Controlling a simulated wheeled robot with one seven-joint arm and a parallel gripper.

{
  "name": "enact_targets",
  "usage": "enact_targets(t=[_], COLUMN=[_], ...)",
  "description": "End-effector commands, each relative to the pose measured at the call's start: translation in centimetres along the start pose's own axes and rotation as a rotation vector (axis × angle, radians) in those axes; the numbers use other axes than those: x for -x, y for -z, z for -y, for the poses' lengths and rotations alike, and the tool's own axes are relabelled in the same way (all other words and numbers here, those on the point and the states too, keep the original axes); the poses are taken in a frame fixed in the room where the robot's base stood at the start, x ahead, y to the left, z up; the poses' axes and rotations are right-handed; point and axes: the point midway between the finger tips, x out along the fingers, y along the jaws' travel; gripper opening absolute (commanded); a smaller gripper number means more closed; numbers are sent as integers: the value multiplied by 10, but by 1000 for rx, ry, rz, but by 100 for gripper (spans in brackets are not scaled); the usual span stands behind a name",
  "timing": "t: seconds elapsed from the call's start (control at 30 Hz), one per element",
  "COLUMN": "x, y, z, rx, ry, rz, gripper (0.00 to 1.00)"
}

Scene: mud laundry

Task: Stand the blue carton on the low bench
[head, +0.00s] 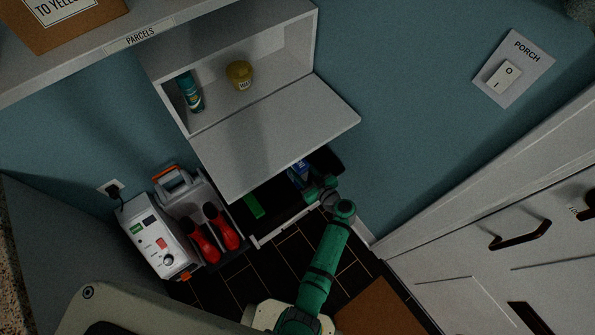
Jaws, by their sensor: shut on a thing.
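The blue carton (299,171) is small and blue with a pale marking, partly hidden by my gripper and by the cabinet's lowered flap. My gripper (309,183) is shut on it, at the right part of a dark, low surface with a pale front edge (284,228). This surface may be the low bench; the flap hides its back. I cannot tell whether the carton touches it or is held above it. A green flat item (253,206) lies on the dark surface, left of my gripper.
The white cabinet's flap (270,140) hangs open over the dark surface. A teal can (190,92) and yellow tub (239,75) stand inside the cabinet. Red boots (212,235) and a white machine (158,238) stand left. A white door (500,220) is right; a brown mat (380,308) lies in front.

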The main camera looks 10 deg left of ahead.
Motion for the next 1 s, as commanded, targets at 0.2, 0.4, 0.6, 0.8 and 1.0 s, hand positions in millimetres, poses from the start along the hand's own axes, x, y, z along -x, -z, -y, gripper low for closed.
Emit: enact_targets(t=[0.2,0.4,0.6,0.8,1.0], x=[-11,-15,-14,-16,-16], y=[-20,-32,-32,-36,-38], z=[-2,-2,-2,-2,-2], rx=[-3,1,1,0,0], ry=[1,-1,-1,-1,-1], rz=[1,0,0,-1,0], gripper=[14,14,14,14,58])
